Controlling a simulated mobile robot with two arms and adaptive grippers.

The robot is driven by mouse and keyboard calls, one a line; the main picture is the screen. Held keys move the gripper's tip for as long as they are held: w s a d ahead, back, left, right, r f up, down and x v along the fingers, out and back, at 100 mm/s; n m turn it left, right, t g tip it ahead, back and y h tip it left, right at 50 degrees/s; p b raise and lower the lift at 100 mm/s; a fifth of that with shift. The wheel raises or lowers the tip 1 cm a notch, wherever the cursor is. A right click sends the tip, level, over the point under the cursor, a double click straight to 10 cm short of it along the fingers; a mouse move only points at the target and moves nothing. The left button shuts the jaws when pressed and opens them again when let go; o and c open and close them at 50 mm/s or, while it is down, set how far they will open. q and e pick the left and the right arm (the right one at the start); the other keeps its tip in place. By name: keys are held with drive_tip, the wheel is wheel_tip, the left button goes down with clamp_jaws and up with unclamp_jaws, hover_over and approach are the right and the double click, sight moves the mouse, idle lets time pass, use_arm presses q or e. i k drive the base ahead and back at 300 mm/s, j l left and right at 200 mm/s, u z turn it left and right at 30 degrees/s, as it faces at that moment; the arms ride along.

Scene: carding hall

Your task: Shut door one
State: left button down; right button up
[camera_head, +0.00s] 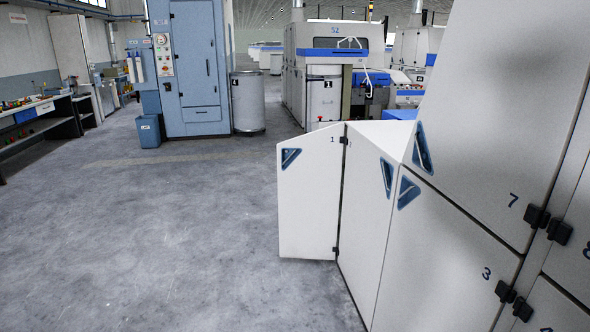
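Door one (308,198) is a white panel with a small dark "1" near its upper right corner and a blue triangular recessed handle near its upper left. It stands open, swung out from the machine on black hinges along its right edge. Its free edge points left over the floor. Neither of my grippers is in view.
The white machine side (440,250) fills the right, with doors marked 3 (450,265) and 7 (490,130) looking shut. Grey floor (160,240) left of door one is clear. A blue cabinet (195,70), blue bin (149,132) and metal can (248,103) stand farther back.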

sight(309, 166)
drive_tip(key=i, duration=0.95)
drive_tip(key=i+z, duration=0.1)
drive_tip(key=i, duration=0.85)
drive_tip(key=i+j, duration=0.15)
drive_tip(key=i, duration=0.8)
drive_tip(key=i+j, duration=0.1)
drive_tip(key=i, duration=0.85)
drive_tip(key=i+l+z, duration=0.05)
